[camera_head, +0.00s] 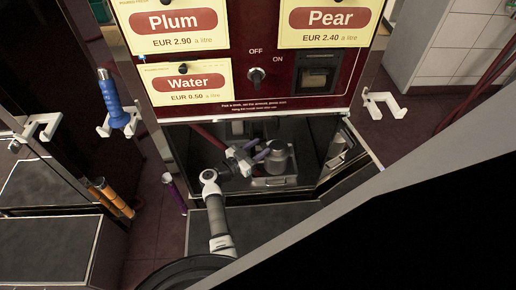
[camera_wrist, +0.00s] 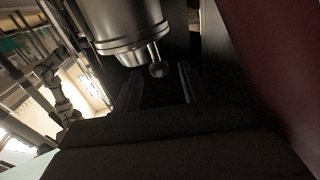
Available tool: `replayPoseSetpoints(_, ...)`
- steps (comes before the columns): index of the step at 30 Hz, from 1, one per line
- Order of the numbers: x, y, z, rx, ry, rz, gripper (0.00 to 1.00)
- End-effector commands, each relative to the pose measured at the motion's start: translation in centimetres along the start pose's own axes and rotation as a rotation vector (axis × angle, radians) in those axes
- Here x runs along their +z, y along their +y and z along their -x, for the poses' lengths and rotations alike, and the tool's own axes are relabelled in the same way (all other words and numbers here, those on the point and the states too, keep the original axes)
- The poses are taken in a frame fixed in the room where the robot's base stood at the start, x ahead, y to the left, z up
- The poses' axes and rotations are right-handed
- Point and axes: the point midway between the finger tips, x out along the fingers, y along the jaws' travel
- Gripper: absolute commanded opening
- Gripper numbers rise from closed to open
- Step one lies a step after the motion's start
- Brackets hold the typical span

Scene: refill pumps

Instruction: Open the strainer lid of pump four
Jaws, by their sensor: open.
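A grey metal cylinder, apparently the strainer pot (camera_head: 278,157), stands inside the bay under the price panels. In the wrist view a metal cylinder (camera_wrist: 125,22) with a stepped rim fills the upper left. A short rod with a round dark knob (camera_wrist: 158,70) sticks out beside its rim. My gripper (camera_wrist: 160,84) is open, with a finger on either side of the knob in the picture; whether it touches is too dark to tell. In the head view my gripper (camera_head: 262,154) is beside the pot. No pump number is readable, and I cannot tell whether the lid is shut.
The red front panel (camera_head: 235,70) with Plum, Pear and Water labels and a switch (camera_head: 256,75) overhangs the bay. The bay's side frame (camera_head: 340,150) stands at the right. A blue-handled nozzle (camera_head: 111,98) hangs at the left. An empty white hook (camera_head: 383,103) is at the right.

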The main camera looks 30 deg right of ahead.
Motion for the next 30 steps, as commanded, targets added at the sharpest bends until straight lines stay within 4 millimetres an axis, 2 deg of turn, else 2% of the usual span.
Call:
replayPoseSetpoints(8, -0.01, 0.00, -0.12, 0.000, 0.000, 0.000, 0.43)
replayPoseSetpoints(18, -0.01, 0.00, -0.09, 0.000, 0.000, 0.000, 0.00)
replayPoseSetpoints(30, -0.37, -0.44, -0.15, 0.000, -0.012, -0.009, 0.00)
